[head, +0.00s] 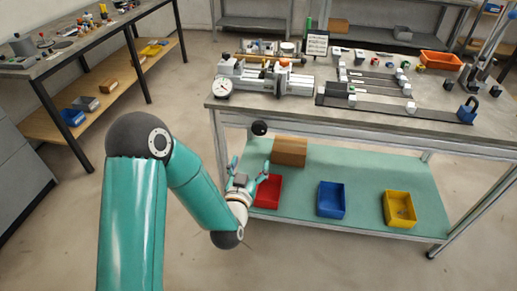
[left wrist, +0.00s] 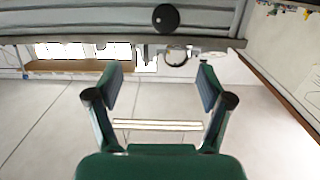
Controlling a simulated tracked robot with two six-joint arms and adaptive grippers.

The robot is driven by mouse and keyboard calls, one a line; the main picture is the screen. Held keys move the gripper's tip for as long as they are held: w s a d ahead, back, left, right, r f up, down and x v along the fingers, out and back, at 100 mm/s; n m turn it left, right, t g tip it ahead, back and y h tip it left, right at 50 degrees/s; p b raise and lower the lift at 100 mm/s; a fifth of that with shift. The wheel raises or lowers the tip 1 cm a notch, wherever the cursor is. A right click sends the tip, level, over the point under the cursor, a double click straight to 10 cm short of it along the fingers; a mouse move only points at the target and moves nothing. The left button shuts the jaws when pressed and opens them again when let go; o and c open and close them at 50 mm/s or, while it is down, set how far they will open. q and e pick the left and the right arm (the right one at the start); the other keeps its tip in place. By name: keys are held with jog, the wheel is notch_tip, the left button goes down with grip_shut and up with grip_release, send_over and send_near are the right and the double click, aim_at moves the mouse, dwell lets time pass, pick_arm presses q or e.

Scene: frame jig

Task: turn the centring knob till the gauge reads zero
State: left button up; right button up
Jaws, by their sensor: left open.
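A black round knob (head: 259,128) sits at the front edge of the workbench; it also shows near the top of the left wrist view (left wrist: 165,17). A white round dial gauge (head: 223,87) stands at the left end of the grey jig (head: 265,76) on the bench top; its reading is too small to tell. My left gripper (head: 250,172) is below the knob, in front of the lower shelf. In the left wrist view its two fingers (left wrist: 161,88) are spread, with nothing between them, apart from the knob. My right gripper is not in view.
The lower shelf (head: 370,185) holds a red bin (head: 267,191), a blue bin (head: 331,199), a yellow bin (head: 399,208) and a brown box (head: 289,151). Black rails with blocks and an orange tray (head: 440,60) are on the bench top.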

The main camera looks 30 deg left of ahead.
aim_at(257, 132)
pick_arm(q)
jog(key=shift+t, duration=0.3)
jog(key=x, duration=0.5)
jog(key=f+x, duration=0.1)
jog(key=x, duration=0.5)
jog(key=a+x, duration=0.1)
jog(key=x, duration=0.5)
jog(key=shift+a+f+b, duration=0.1)
jog(key=shift+f+b, duration=0.1)
jog(key=shift+b, duration=0.15)
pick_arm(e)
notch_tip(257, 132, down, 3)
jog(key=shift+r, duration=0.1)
